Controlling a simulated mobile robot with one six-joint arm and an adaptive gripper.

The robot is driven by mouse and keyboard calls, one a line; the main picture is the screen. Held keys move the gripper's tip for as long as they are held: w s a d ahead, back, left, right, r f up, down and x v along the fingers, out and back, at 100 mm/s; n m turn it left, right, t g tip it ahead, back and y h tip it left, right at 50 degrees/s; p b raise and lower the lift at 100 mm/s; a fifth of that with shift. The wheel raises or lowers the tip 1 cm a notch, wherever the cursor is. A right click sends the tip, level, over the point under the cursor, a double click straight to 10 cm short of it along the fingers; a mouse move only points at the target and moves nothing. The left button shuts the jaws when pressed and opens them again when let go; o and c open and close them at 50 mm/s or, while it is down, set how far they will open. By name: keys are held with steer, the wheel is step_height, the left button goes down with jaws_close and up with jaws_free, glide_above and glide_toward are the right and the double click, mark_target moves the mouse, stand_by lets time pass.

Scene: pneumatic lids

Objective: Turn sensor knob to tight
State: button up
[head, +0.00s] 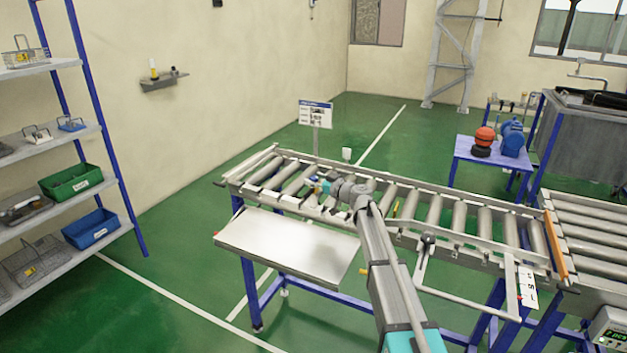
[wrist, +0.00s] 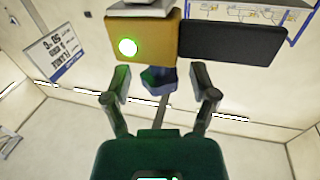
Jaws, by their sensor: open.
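In the wrist view a sensor (wrist: 150,40) has a yellow-orange body with a glowing yellow-green lamp and a black block on its right. A small dark blue knob-like part (wrist: 157,80) sits below the yellow body, on a grey stem or bar. My gripper (wrist: 160,84) is open, one finger on each side of the blue part, with visible gaps. I cannot tell how deep the part is between the fingers, nor its turn setting. In the head view my gripper (head: 324,187) is over the left part of the roller conveyor, where the sensor is too small to make out.
The roller conveyor (head: 446,201) runs left to right under my arm. A flat metal tray (head: 287,246) is at its near side. A sign (head: 315,114) stands behind it, and a shelf rack (head: 60,145) is at the left. Green floor between rack and conveyor is clear.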

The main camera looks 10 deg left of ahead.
jaws_close()
stand_by(0.4)
